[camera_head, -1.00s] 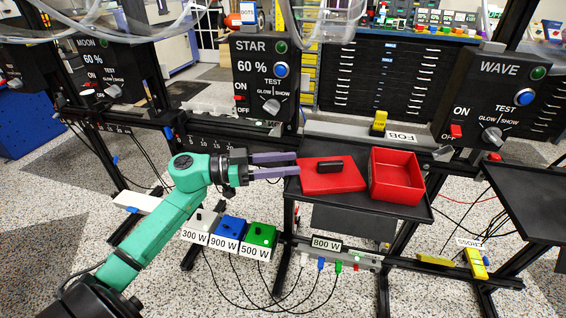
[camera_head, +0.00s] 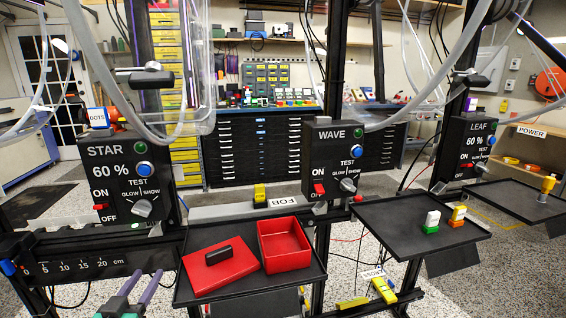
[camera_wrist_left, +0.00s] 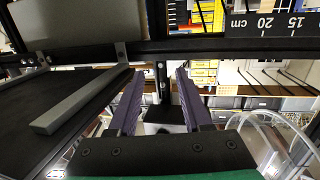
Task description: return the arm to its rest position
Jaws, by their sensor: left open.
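My left gripper (camera_head: 147,277) shows at the bottom left edge of the head view, its two purple fingers apart and pointing up and away. It is open and nothing is between the fingers. In the left wrist view the open fingers (camera_wrist_left: 158,78) also show with nothing held. Only a little of the teal left arm shows in the head view; the rest is out of frame. The gripper appears left of the black tray (camera_head: 250,292) and below the STAR box (camera_head: 130,180). My right gripper is not in view.
A red lid (camera_head: 218,269) with a black handle lies beside an open red box (camera_head: 286,246) on the tray. A ruler rail (camera_head: 80,263) runs behind the gripper. Another tray (camera_head: 400,228) at right holds small blocks. A dark bar crosses the top of the wrist view (camera_wrist_left: 200,45).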

